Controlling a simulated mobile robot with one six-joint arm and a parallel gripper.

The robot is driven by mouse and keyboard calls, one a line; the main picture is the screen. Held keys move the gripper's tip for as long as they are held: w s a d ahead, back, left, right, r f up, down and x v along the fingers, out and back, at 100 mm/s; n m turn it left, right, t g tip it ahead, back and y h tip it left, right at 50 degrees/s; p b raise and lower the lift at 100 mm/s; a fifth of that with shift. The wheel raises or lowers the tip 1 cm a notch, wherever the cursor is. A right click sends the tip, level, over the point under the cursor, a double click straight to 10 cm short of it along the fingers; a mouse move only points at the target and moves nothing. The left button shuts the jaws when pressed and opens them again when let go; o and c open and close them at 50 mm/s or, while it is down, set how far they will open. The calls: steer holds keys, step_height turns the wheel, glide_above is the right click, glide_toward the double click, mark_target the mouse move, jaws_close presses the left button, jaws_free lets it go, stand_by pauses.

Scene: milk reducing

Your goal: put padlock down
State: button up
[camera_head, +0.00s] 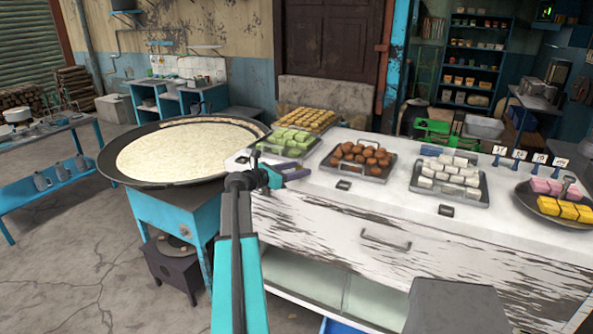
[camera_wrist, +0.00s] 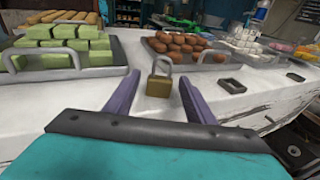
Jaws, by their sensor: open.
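A small brass padlock (camera_wrist: 159,86) with a grey shackle stands upright on the white counter (camera_wrist: 85,103) in the wrist view. It is between the two purple fingers of my gripper (camera_wrist: 158,77), with a gap on each side. My gripper is open and does not appear to touch the padlock. In the head view my gripper (camera_head: 292,170) is over the left end of the worn white counter (camera_head: 330,210). I cannot make out the padlock there.
Trays of green sweets (camera_head: 287,142), brown balls (camera_head: 358,160) and white blocks (camera_head: 448,178) stand on the counter. A large pan of milk (camera_head: 190,150) is to the left. Small dark label holders (camera_head: 343,185) lie along the counter's front.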

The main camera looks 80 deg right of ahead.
steer(key=shift+r, duration=0.1)
steer(key=shift+a, duration=0.1)
steer(key=b+v, duration=0.3)
steer(key=v, duration=0.9)
stand_by(0.6)
